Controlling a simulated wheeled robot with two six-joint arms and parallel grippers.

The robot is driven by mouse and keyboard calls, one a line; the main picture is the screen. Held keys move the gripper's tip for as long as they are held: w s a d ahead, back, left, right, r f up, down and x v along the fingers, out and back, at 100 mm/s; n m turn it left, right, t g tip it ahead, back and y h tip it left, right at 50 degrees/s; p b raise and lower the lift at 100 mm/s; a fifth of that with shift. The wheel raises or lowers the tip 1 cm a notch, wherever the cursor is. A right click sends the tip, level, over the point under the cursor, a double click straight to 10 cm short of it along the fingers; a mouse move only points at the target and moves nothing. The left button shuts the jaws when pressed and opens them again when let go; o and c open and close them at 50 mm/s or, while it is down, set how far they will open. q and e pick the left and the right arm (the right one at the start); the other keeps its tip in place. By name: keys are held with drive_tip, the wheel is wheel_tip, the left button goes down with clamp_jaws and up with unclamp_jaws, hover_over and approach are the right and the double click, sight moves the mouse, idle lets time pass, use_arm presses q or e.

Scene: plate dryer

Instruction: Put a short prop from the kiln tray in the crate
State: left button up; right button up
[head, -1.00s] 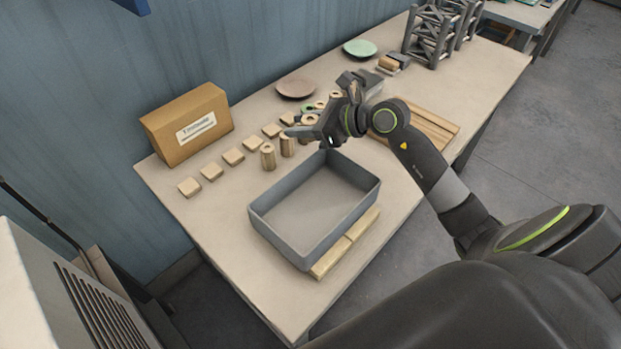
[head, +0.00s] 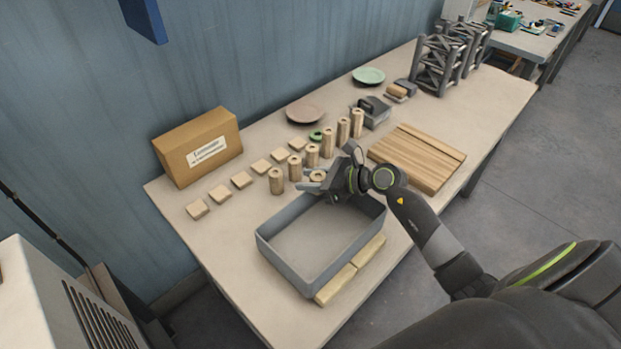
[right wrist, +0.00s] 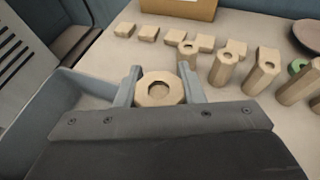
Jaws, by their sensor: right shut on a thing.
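My right gripper (head: 314,185) is shut on a short wooden prop (head: 317,175), near the far rim of the crate. In the right wrist view the held prop (right wrist: 159,88) shows its octagonal top with a round hole, between the two fingers. The crate (head: 290,272) is a grey, open, empty box on the table; its wall also shows at the left of the right wrist view (right wrist: 72,98). Several other wooden props (head: 276,182) stand upright in a row behind the crate, taller toward the back right. I cannot make out a separate kiln tray. My left gripper is not in view.
Square wooden tiles (head: 220,194) lie in a row along the props. A cardboard box (head: 198,147), a brown plate (head: 305,112) and a green plate (head: 368,76) are behind. A wooden board (head: 418,157) lies right of my gripper. Pale blocks (head: 336,286) lie beside the crate's near side.

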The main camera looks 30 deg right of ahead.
drive_tip(key=shift+f, duration=0.3)
drive_tip(key=o, duration=1)
drive_tip(key=shift+o, duration=0.2)
drive_tip(key=shift+r+p, duration=0.35)
drive_tip(key=shift+r, duration=0.25)
drive_tip(key=b+v, duration=0.3)
drive_tip(key=v, duration=0.9)
drive_tip(key=shift+b, duration=0.35)
drive_tip(key=shift+a, duration=0.1)
